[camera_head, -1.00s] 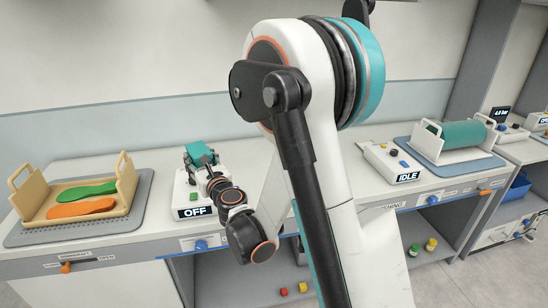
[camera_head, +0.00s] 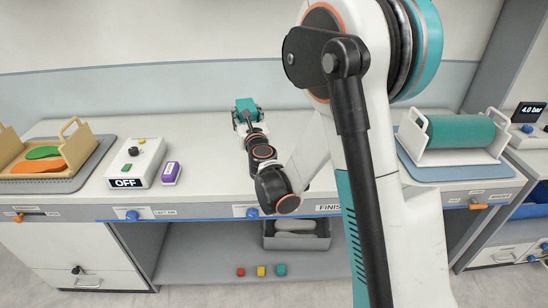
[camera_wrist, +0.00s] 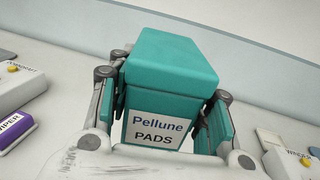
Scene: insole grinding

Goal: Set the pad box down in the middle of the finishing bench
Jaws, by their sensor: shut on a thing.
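The teal pad box (camera_wrist: 172,65) fills the middle of the wrist view, upright, with a white "Pellune PADS" label facing me. My gripper (camera_wrist: 165,92) is shut on it, one finger on each side. In the head view the pad box (camera_head: 246,104) shows small at the end of my arm, over the back half of the finishing bench (camera_head: 210,190), between the OFF unit and the green roller. My arm covers part of the bench. I cannot tell whether the box's bottom touches the top; its underside is hidden.
The OFF control unit (camera_head: 135,163) and purple wiper box (camera_head: 172,172) stand left of the gripper. A wooden tray (camera_head: 75,145) with insoles is at far left, a green roller (camera_head: 460,132) at right. A grey bin (camera_head: 297,241) and small cubes are below. Bench top around the box looks clear.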

